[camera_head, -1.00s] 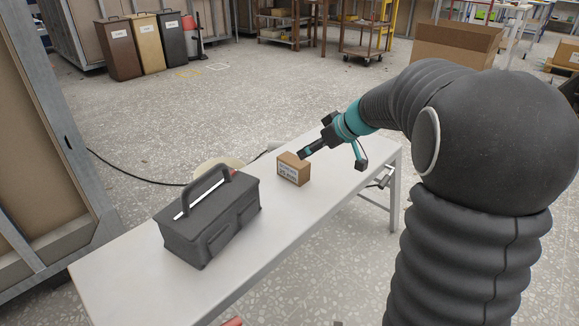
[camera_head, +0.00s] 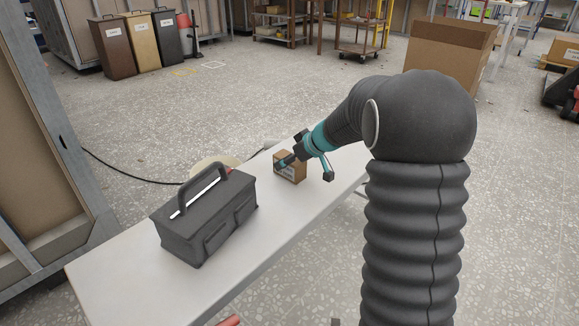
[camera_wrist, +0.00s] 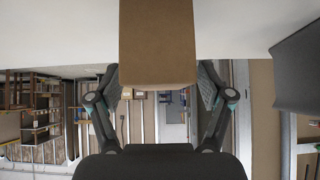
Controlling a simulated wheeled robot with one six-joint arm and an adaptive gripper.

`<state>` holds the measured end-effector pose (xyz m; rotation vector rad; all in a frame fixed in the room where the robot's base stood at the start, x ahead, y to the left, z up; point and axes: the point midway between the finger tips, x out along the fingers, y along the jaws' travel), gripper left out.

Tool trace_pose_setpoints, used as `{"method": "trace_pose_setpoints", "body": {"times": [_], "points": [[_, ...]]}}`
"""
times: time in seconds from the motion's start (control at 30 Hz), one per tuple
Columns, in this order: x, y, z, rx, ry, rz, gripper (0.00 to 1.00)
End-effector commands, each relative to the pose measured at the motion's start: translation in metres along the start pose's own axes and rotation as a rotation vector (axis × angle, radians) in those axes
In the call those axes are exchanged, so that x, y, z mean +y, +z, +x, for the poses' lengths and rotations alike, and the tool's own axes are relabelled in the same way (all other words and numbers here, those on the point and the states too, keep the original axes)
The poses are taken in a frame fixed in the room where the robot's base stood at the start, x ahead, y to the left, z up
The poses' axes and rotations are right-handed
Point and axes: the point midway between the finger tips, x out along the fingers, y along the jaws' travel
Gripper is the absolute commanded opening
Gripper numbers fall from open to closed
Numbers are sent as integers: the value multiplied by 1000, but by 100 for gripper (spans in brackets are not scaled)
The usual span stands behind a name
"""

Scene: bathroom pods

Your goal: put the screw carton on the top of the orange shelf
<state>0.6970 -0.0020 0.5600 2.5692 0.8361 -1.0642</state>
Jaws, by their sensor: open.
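The screw carton is a small brown cardboard box (camera_head: 291,168) with a printed label on its front, standing on the white table behind the black tool bag. In the wrist view the carton (camera_wrist: 158,45) fills the top middle, with its plain brown face between my two fingers. My gripper (camera_head: 283,163) is at the carton in the head view, its fingers partly overlapping it. In the wrist view my gripper (camera_wrist: 160,82) is open, with one finger on each side of the carton. Contact cannot be told. I do not see a clearly orange shelf; its identity is unclear.
The white table (camera_head: 120,277) carries a black tool bag (camera_head: 207,222) at the left of the carton; it also shows at the right of the wrist view (camera_wrist: 300,70). Several bins (camera_head: 140,45), shelving racks (camera_head: 277,25) and a large cardboard box (camera_head: 450,50) stand behind on open floor.

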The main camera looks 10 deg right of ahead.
Motion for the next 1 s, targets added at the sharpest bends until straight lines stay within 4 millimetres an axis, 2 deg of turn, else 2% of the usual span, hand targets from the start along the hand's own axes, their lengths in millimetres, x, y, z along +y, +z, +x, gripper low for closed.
{"method": "trace_pose_setpoints", "body": {"times": [0.1,0.2,0.4,0.43,0.73,1.0], "points": [[0,1,18,-2,-2,0,79],[0,1,26,-1,-1,1,79],[0,1,28,0,1,1,79],[0,1,28,0,1,1,77],[0,1,27,0,0,1,2],[0,0,26,1,1,0,0]]}}
